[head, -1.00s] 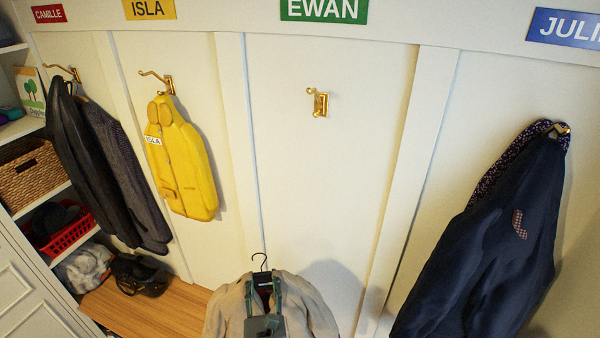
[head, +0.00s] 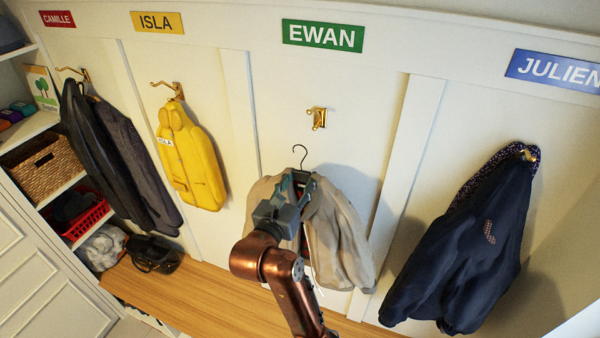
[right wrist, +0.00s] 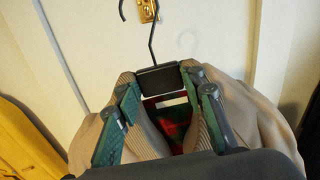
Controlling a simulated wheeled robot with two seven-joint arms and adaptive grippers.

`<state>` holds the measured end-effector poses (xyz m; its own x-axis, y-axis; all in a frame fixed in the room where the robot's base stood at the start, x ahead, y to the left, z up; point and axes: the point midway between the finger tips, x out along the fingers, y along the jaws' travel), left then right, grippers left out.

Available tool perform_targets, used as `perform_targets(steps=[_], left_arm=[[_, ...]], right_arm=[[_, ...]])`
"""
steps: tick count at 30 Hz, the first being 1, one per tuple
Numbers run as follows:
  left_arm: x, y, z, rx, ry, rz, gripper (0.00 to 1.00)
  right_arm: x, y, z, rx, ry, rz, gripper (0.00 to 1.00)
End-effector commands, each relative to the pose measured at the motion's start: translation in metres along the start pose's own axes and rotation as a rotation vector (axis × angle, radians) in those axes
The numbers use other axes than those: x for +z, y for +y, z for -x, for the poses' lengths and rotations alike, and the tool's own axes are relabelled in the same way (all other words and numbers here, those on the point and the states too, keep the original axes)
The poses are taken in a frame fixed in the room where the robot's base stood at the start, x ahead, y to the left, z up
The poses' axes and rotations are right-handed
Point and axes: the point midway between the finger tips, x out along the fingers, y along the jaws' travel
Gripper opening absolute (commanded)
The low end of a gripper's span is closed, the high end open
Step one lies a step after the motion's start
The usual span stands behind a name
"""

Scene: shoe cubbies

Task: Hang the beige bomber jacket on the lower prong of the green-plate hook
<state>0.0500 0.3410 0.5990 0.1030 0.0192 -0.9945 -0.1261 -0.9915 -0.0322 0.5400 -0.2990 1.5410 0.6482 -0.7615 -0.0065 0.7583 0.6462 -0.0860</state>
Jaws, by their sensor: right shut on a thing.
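The beige bomber jacket (head: 340,240) is on a hanger with a dark wire hook (head: 300,154). My right gripper (head: 295,183) is shut on the hanger at the jacket's collar. In the right wrist view the dark hanger block (right wrist: 158,80) sits between the fingertips, and the beige jacket (right wrist: 255,115) spreads behind them. The brass double hook (head: 317,118) is on the wall panel under the green EWAN plate (head: 323,36) and is empty. The hanger's wire hook is below it in the head view, seemingly apart from it. The brass hook is partly visible at the wrist view's top (right wrist: 148,10). My left gripper is out of view.
A yellow coat (head: 190,160) and dark coats (head: 120,155) hang to the left. A navy jacket (head: 465,240) hangs to the right. A wooden bench (head: 215,292) runs below. Shelves with a wicker basket (head: 42,167) and a red basket (head: 90,217) stand at far left.

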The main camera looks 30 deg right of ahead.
Motion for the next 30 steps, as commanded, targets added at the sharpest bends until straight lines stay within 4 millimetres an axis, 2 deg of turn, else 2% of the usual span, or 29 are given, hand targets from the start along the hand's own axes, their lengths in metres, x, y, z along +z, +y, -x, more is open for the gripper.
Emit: perform_targets(steps=[13, 30], left_arm=[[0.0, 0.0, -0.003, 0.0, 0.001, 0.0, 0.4], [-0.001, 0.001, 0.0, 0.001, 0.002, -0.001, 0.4]], right_arm=[[0.0, 0.0, 0.003, 0.003, 0.001, -0.002, 0.0], [0.0, 0.0, -0.033, 0.001, -0.002, 0.001, 0.0]])
